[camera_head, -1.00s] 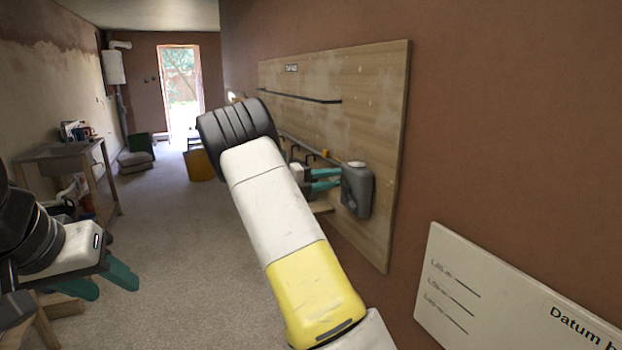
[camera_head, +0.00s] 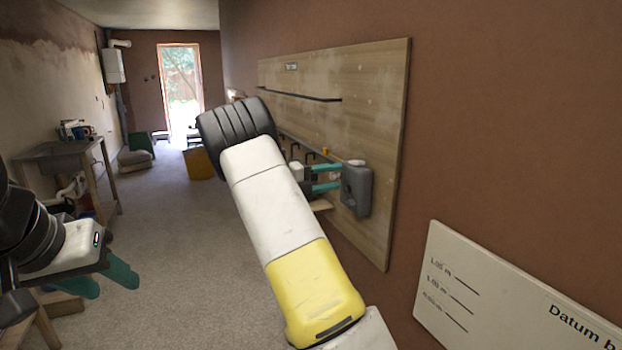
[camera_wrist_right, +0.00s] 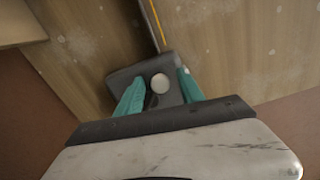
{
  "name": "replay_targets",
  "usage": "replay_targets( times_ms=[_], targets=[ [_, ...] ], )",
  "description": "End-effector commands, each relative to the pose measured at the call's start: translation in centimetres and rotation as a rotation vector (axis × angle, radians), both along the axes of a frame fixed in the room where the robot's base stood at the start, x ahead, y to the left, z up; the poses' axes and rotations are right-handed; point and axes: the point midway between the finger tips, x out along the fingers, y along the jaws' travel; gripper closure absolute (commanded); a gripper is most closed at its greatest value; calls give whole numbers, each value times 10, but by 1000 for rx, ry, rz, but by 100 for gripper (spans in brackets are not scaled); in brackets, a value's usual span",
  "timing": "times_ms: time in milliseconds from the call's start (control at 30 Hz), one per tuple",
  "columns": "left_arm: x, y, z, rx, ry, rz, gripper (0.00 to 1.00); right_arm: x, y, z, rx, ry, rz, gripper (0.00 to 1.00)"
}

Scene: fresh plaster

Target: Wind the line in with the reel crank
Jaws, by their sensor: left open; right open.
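The reel is a grey box (camera_head: 357,190) on the wooden board, at the board's lower right part in the head view. In the right wrist view its grey body (camera_wrist_right: 117,78) lies beyond my fingers. A round pale knob (camera_wrist_right: 160,83), apparently the crank's, sits between my right fingertips, with gaps on both sides. An orange-yellow line (camera_wrist_right: 154,22) runs up from the reel. My right gripper (camera_head: 328,178) is open at the reel's left side; its arm hides part of the board. My left gripper (camera_head: 117,280) is open and empty at the lower left, far from the reel.
The wooden board (camera_head: 375,100) carries a dark rail (camera_head: 300,95) and several hooks. A white datum panel (camera_head: 490,290) is on the wall at lower right. A sink bench (camera_head: 70,155) stands at the left. The carpeted floor (camera_head: 190,260) between is clear.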

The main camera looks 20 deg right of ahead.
Motion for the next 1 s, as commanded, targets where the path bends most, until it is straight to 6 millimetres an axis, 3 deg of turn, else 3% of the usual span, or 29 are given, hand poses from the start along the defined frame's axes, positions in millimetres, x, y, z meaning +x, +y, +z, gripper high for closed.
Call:
replay_targets(
  times_ms=[500, 1000],
  targets=[
    [0, 0, 0, 0, 0, 0, 55, -5, 71, 0, 0, 1, 0, 55],
    [0, 0, 0, 0, 0, 0, 55, -7, 77, -1, 3, -57, 0, 55]
  ],
)
